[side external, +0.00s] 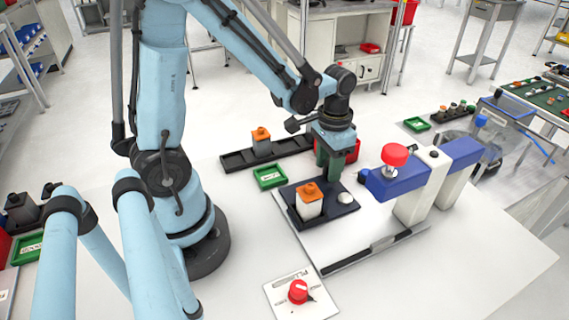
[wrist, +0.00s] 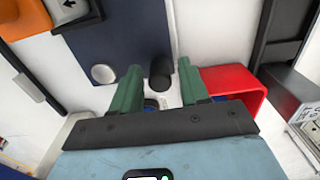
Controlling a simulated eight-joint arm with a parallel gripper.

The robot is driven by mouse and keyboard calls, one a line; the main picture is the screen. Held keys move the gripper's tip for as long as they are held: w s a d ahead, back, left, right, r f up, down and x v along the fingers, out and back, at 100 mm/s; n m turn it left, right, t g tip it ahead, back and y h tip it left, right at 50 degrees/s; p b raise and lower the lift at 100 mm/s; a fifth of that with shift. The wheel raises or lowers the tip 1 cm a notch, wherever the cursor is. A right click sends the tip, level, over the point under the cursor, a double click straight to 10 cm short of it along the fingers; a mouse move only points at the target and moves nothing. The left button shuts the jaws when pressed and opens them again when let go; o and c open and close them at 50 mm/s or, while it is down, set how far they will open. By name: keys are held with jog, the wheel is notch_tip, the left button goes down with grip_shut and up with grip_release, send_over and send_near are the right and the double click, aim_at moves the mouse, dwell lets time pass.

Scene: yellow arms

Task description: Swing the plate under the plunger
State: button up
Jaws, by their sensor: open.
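The dark blue plate (side external: 317,210) lies on a white base, left of the blue press arm (side external: 389,186) with the red-capped plunger (side external: 394,155). A white block with an orange top (side external: 309,202) and a pale round knob (side external: 345,199) are on the plate. The plate (wrist: 120,38) and knob (wrist: 103,74) also show in the wrist view. My gripper (side external: 332,169) is low at the plate's far edge. In the wrist view its green fingers (wrist: 160,82) are open, with a short black peg (wrist: 161,66) between them. Whether they touch the peg is unclear.
A red bin (wrist: 237,84) is close beside my right finger in the wrist view. A black rail (side external: 236,160) with an orange-topped block (side external: 261,142) and a green tray (side external: 269,177) lie left. A red knob panel (side external: 298,292) is in front.

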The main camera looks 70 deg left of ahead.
jog(key=shift+c, duration=0.2)
jog(key=c, duration=0.5)
jog(key=shift+c, duration=0.2)
